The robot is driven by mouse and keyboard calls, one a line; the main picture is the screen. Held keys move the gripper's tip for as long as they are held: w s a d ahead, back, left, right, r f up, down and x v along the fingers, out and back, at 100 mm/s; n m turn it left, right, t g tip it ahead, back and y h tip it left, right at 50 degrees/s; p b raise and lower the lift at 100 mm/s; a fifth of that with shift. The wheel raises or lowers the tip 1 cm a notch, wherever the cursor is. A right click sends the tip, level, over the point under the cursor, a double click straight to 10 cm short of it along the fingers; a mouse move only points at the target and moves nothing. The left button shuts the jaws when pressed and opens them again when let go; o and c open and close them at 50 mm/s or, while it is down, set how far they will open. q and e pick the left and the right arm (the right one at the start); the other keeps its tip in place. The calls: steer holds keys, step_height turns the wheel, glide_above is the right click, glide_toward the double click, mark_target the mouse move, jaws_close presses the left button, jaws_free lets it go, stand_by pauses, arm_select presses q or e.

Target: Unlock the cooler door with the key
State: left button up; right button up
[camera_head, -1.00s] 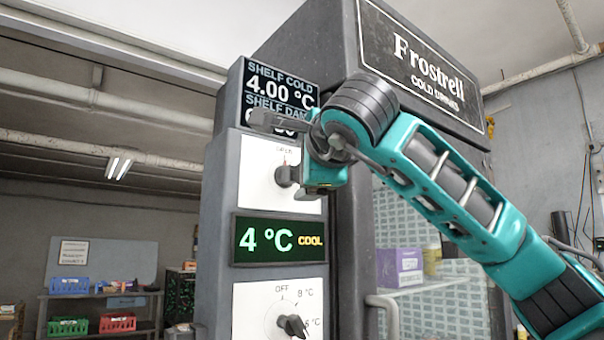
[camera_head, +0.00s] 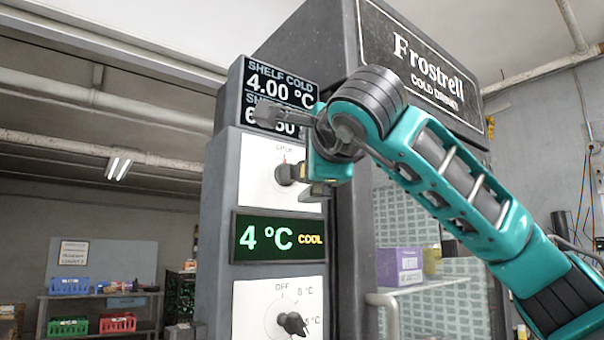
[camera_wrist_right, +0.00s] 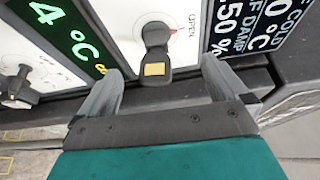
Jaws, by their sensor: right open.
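A dark key-like piece with a yellow patch (camera_wrist_right: 155,68) extends from the round latch lock (camera_wrist_right: 155,36) in the right wrist view. A red mark and the word OPEN are beside the lock. My right gripper (camera_wrist_right: 163,90) is open, one finger on each side of the key piece, with visible gaps; contact cannot be made out. In the head view the dark latch knob (camera_head: 287,174) sits on the upper white panel, with my right gripper (camera_head: 294,151) in front. The cooler's glass door (camera_head: 462,285) is right of the control column and looks shut. My left gripper is not in view.
A green temperature display (camera_head: 278,240) and a lower dial (camera_head: 292,324) are below the latch panel. The grey door handle (camera_head: 384,303) stands out beside the column. A purple box (camera_head: 399,265) is on a shelf behind the glass. Crates stand on a far-left rack.

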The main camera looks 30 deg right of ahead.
steer(key=s+b, duration=0.2)
steer(key=s, duration=0.6)
steer(key=shift+d, duration=0.35)
stand_by(0.9)
stand_by(0.6)
